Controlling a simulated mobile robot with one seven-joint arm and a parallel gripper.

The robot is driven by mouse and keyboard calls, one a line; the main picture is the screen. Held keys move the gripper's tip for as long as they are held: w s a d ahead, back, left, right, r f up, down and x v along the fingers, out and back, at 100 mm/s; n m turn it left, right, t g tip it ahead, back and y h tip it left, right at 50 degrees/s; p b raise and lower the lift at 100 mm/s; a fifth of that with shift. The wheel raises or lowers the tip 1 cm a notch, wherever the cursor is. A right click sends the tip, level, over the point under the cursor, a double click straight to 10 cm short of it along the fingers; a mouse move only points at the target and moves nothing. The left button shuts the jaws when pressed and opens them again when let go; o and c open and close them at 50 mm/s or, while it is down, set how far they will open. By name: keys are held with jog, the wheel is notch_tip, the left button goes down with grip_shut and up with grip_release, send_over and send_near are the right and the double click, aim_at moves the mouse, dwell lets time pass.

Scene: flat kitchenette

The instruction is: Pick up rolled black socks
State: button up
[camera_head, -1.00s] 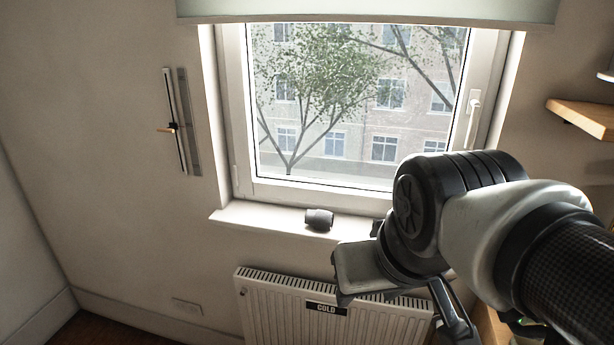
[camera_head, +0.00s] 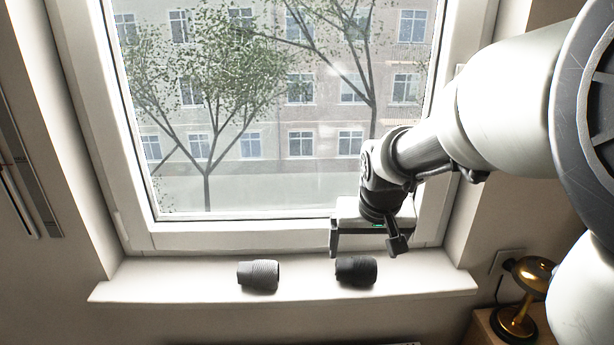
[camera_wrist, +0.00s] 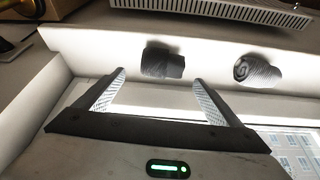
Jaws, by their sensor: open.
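The rolled black socks (camera_head: 356,270) lie on the window sill, right of the sill's middle in the head view. In the wrist view the same dark roll (camera_wrist: 163,62) is upper centre-left, just beyond the fingertips. A lighter grey roll (camera_head: 259,275) lies to its left on the sill; it shows at the right of the wrist view (camera_wrist: 257,71). My gripper (camera_head: 364,250) is open and empty above and behind the black roll, on the window side. Its two fingers (camera_wrist: 158,78) are spread to either side of the dark roll's image, apart from it.
The sill (camera_head: 190,282) is clear around both rolls. The window frame (camera_head: 280,236) stands close behind my gripper. A brass lamp (camera_head: 520,298) stands at the lower right. The radiator (camera_wrist: 225,12) is below the sill.

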aim_at(356, 263)
jog(key=x, duration=0.4)
jog(key=shift+s+f, duration=0.1)
jog(key=shift+f, duration=0.15)
jog(key=x, duration=0.5)
jog(key=shift+w+a, duration=0.25)
jog(key=shift+a, duration=0.1)
jog(key=c, duration=1.1)
